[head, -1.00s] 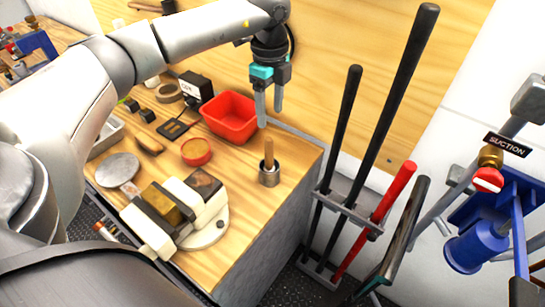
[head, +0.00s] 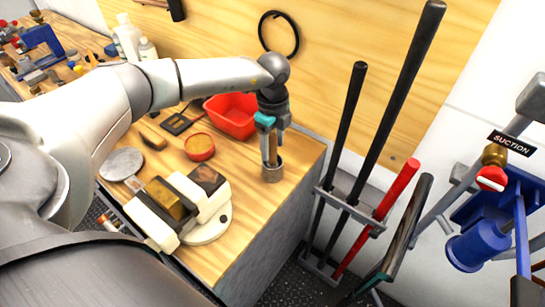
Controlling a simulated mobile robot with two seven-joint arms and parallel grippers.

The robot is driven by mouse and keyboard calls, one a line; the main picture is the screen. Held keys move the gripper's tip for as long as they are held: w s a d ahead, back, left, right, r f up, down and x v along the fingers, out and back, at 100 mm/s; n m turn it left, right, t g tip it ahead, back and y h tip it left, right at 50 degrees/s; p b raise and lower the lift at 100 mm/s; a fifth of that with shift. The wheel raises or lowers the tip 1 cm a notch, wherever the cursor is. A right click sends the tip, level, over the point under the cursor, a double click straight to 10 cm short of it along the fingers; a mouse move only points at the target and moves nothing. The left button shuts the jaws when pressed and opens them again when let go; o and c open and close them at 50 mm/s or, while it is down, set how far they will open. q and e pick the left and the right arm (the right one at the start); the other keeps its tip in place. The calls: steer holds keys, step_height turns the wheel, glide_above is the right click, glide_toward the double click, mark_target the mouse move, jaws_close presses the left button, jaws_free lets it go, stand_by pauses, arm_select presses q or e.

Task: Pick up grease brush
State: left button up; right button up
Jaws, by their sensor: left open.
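The grease brush (head: 273,152) stands upright in a small metal cup (head: 272,175) near the right end of the wooden bench top. Only part of its wooden handle shows; its lower end is hidden in the cup. My left gripper (head: 270,160) points down from above, its fingers open around the handle, just above the cup's rim. I cannot tell whether a finger touches the handle. My right gripper is not in view.
A red bin (head: 232,117) sits just behind and left of the gripper. A round red tin (head: 199,147) and a block assembly (head: 180,205) lie to the left. Long-handled tools stand in a rack (head: 345,208) right of the bench.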

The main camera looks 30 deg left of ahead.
arm_select(q)
steer(key=shift+c, duration=0.3)
jaws_close()
stand_by(0.3)
